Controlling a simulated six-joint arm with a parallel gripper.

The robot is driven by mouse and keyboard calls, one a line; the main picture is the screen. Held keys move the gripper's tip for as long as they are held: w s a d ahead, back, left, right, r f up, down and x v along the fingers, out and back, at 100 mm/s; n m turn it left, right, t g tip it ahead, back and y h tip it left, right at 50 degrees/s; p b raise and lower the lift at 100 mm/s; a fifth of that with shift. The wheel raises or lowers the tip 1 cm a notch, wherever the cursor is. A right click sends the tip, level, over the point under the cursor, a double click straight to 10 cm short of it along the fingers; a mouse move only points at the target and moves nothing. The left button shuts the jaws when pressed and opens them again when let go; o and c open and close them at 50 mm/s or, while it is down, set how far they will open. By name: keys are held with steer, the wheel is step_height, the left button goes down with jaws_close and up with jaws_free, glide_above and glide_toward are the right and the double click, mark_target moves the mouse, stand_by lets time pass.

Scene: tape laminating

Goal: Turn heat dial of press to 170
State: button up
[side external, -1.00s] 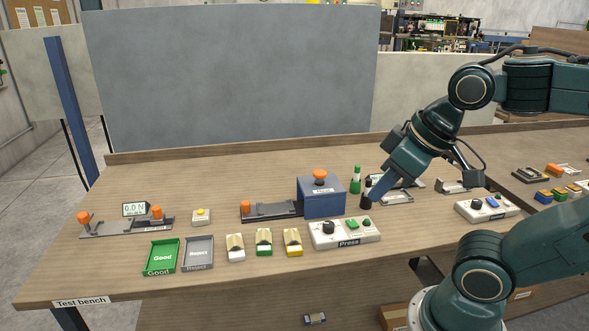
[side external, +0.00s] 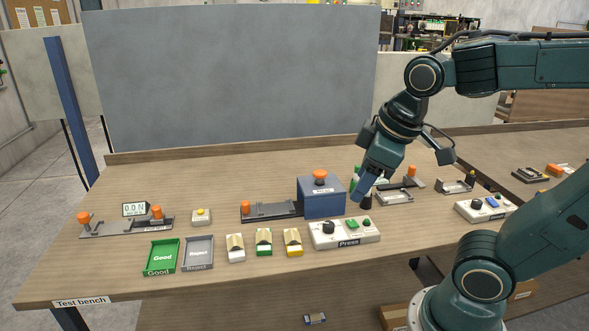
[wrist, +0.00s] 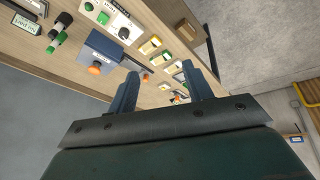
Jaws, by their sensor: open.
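The white press control box (side external: 345,233), labelled "Press", sits near the front edge of the bench. Its black heat dial (side external: 328,228) is at the left end, with a green button (side external: 352,224) and a small green knob (side external: 365,222) to its right. The dial's setting is too small to read. In the wrist view the box (wrist: 114,18) is at the top, with its black dial (wrist: 124,33). My gripper (side external: 358,195) is above the bench, behind and right of the dial, apart from it. In the wrist view its two fingers (wrist: 160,85) are spread with nothing between them.
The blue press block (side external: 322,200) with an orange knob stands behind the control box. A second white control box (side external: 487,207) is at the right. Green (side external: 162,256) and grey (side external: 199,252) trays and several small blocks lie to the left. The bench front is clear.

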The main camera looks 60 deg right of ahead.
mark_target(328, 224)
steer(key=w+d+f+n+g+h, duration=0.3)
steer(key=w+d+f+n+g, duration=0.2)
steer(key=w+f+n, duration=0.5)
steer(key=w+d+n, duration=0.2)
steer(key=w+n, duration=0.1)
steer(key=shift+w+d+f+h, duration=0.2)
steer(key=shift+w+h, duration=0.15)
steer(key=shift+h, duration=0.05)
steer(key=x, duration=1.3)
steer(key=shift+s+f, duration=0.35)
steer(key=c, duration=1)
